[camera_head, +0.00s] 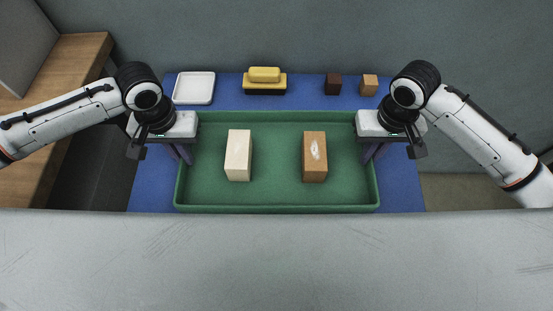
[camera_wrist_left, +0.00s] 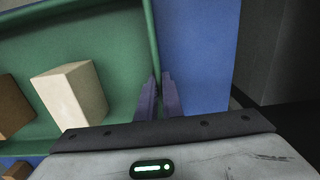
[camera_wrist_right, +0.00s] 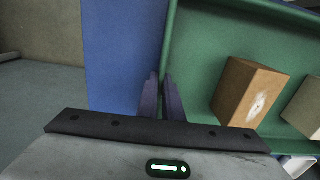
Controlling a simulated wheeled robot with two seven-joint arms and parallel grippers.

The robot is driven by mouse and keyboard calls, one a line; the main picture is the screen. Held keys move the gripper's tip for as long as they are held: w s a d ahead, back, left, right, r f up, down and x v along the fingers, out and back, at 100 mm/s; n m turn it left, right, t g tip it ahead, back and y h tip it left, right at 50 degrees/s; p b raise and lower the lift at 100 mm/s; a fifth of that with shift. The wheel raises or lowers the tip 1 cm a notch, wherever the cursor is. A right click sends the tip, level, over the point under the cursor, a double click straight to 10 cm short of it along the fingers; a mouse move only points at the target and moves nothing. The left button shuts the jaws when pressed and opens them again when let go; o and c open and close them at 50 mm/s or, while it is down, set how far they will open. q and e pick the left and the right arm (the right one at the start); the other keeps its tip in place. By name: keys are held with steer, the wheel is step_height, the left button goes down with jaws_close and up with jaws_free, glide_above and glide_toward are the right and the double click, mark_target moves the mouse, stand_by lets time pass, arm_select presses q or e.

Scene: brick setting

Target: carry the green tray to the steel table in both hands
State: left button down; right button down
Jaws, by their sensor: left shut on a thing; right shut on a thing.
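The green tray (camera_head: 277,121) lies level over a blue surface and holds a cream block (camera_head: 239,150) and a brown block (camera_head: 314,155), set apart. My left gripper (camera_head: 183,153) is shut on the tray's left wall; the left wrist view shows its purple fingers (camera_wrist_left: 159,85) pinching the rim. My right gripper (camera_head: 370,153) is shut on the right wall, and its fingers (camera_wrist_right: 160,85) straddle the rim in the right wrist view. I cannot tell whether the tray touches the blue surface. A pale grey scratched surface (camera_head: 277,265) fills the bottom of the head view; I cannot tell whether it is the steel table.
On the blue surface (camera_head: 152,185), behind the tray, are a white dish (camera_head: 194,88), a yellow butter-dish-like thing (camera_head: 264,77), a dark brown cube (camera_head: 333,84) and a lighter brown cube (camera_head: 369,84). A wooden surface (camera_head: 45,150) stands at left. Grey floor shows beyond.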

arm_select(q)
steer(key=shift+r, duration=0.15)
arm_select(e)
steer(key=shift+w+r, duration=0.1)
steer(key=shift+r, duration=0.05)
